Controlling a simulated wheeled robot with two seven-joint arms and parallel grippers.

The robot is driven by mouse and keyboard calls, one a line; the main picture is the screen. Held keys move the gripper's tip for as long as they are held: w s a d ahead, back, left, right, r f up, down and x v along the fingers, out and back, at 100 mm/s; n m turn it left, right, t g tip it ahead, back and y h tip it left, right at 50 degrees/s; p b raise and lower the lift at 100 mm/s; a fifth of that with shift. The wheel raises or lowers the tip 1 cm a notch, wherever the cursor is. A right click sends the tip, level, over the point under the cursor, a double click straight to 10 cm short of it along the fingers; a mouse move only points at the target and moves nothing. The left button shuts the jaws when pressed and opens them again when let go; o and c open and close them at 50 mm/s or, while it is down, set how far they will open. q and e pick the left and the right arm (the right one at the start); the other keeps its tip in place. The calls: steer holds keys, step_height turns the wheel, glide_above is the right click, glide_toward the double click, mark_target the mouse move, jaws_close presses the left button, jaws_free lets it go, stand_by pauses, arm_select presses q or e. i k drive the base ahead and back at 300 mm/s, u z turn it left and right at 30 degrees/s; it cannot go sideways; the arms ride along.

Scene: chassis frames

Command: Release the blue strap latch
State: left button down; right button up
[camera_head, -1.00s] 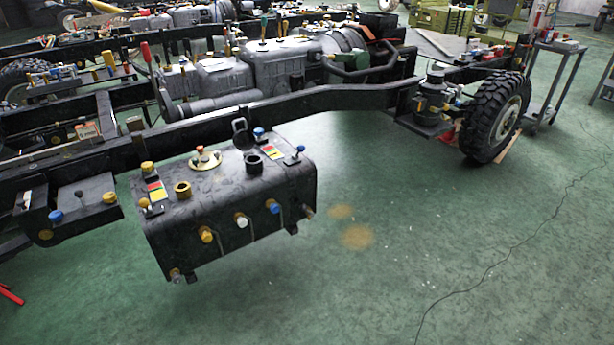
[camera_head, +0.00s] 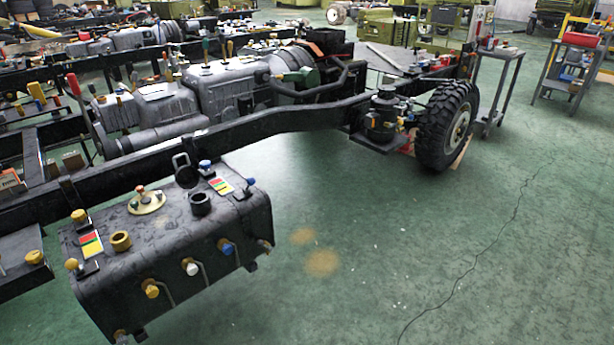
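A dark box-shaped tank (camera_head: 165,240) hangs beside the chassis frame at the lower left. A blue-capped fitting (camera_head: 205,165) stands on its top at the far right end, next to a red, yellow and green label (camera_head: 220,185). Another blue knob (camera_head: 226,246) sits on the front face, to the right of a white knob (camera_head: 191,268) and a yellow knob (camera_head: 151,290). I cannot tell which blue part is the strap latch, or whether it is fastened. Neither of my grippers is in view.
A black chassis rail (camera_head: 240,137) runs behind the tank to a wheel (camera_head: 447,127). The green floor (camera_head: 400,250) in front and to the right is clear.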

mark_target(251, 182)
steer(key=z, duration=0.25)
steer(key=i, duration=1.6)
steer(key=u, duration=0.7)
